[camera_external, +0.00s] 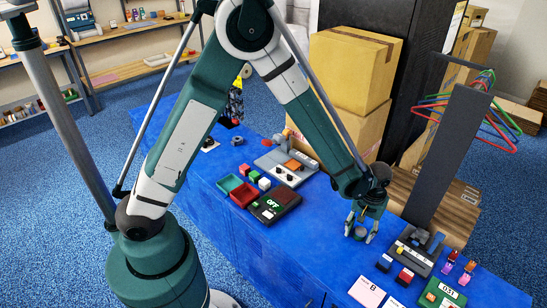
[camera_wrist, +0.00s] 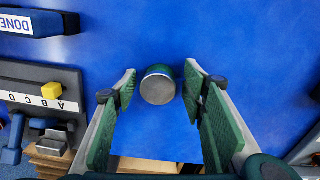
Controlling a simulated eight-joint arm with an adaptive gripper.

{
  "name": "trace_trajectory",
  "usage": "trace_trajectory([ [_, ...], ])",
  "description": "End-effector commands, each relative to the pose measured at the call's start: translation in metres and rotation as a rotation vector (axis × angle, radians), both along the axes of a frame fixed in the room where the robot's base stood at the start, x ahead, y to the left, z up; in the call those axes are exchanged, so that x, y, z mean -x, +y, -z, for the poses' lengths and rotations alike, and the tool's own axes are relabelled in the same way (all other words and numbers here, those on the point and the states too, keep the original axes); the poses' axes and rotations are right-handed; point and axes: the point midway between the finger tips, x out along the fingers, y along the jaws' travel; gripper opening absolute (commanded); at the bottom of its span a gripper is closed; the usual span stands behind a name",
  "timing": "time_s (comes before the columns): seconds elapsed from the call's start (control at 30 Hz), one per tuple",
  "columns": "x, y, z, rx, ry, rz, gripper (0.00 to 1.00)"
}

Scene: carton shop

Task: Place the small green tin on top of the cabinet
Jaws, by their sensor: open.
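The small green tin (camera_wrist: 158,85) stands upright on the blue worktop, its round grey lid facing my wrist camera and a strip of its green side showing. It lies between the tips of my gripper (camera_wrist: 161,75), with a gap on both sides. In the external view my gripper (camera_external: 361,229) points down low over the worktop, open around the tin. The blue worktop (camera_external: 315,235) has panelled fronts below it. A tall dark cabinet-like block (camera_external: 425,70) stands behind; I cannot tell which of these is the cabinet.
Stacked cartons (camera_external: 355,70) stand behind the worktop. A grey lettered rack (camera_external: 414,258) with a yellow block (camera_wrist: 52,90) is close to the right of my gripper. A dark upright post (camera_external: 447,155) with hangers rises further right.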

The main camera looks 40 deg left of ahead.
Motion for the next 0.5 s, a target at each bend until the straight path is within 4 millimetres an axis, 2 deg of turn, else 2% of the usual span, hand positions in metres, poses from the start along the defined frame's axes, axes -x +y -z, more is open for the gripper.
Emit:
trace_trajectory([
  [0.27,0.000,0.000,-0.004,0.000,0.000,0.000,0.42],
  [0.5,0.000,0.000,-0.024,0.000,0.000,0.000,0.42],
])
